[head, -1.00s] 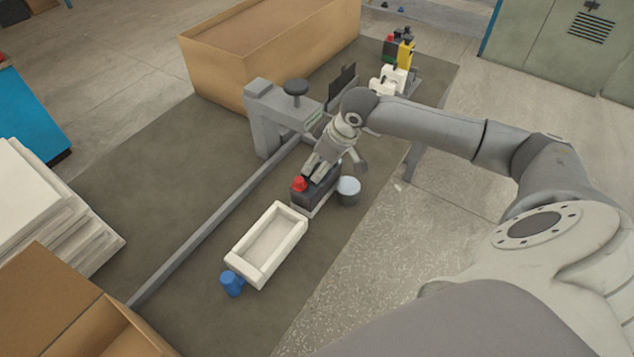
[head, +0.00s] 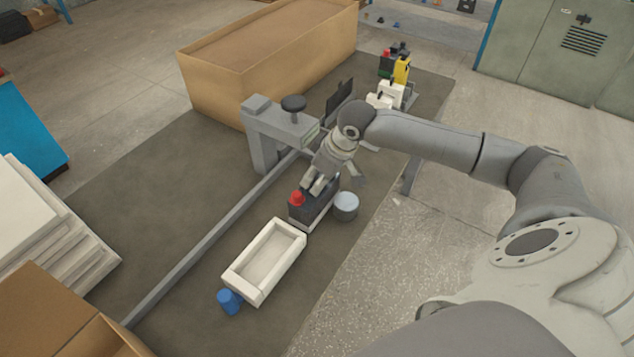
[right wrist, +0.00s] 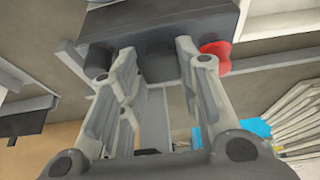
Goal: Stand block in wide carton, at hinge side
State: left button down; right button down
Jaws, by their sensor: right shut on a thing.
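The block (head: 312,209) is dark grey with a red cap on one end. In the right wrist view the block (right wrist: 165,18) is at the top, with a red knob (right wrist: 216,56) at right and a dark knob between the fingers (right wrist: 158,62). A brown open carton (head: 75,335) is at the lower left, partly cut off. I cannot tell which container is the wide carton. My left gripper is out of view.
A grey stand (head: 268,140) and long rail (head: 205,245) lie behind. A large brown box (head: 215,90) is at the back.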

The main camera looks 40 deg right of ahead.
notch_tip(320, 180, up, 28)
jog(key=shift+f, duration=0.15)
jog(key=shift+w, duration=0.1)
